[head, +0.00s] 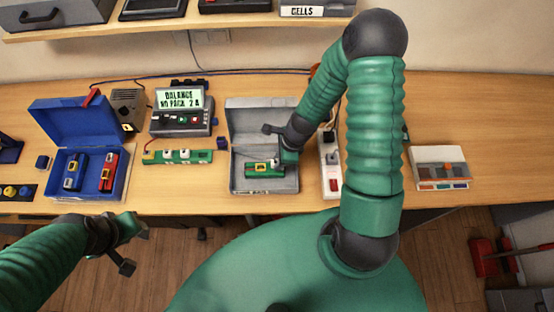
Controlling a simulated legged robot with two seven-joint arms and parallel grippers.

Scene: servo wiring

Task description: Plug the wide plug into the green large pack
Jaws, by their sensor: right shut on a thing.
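The green large pack (257,173) lies in the open grey case (236,185), with a yellow-framed patch on its top. My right gripper (286,158) reaches down into the case at the pack's right end. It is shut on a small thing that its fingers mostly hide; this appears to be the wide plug. I cannot tell whether that thing is inside the pack's socket or only beside it. My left gripper (139,229) is in front of the bench at the lower left, away from the pack; its finger gap is unclear.
A blue case (74,122) with a blue pack (74,172) and a red pack (107,175) stands left. A charger (182,122) and a green strip (178,157) are between the cases. A white power strip (330,180) is close right of the grey case.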

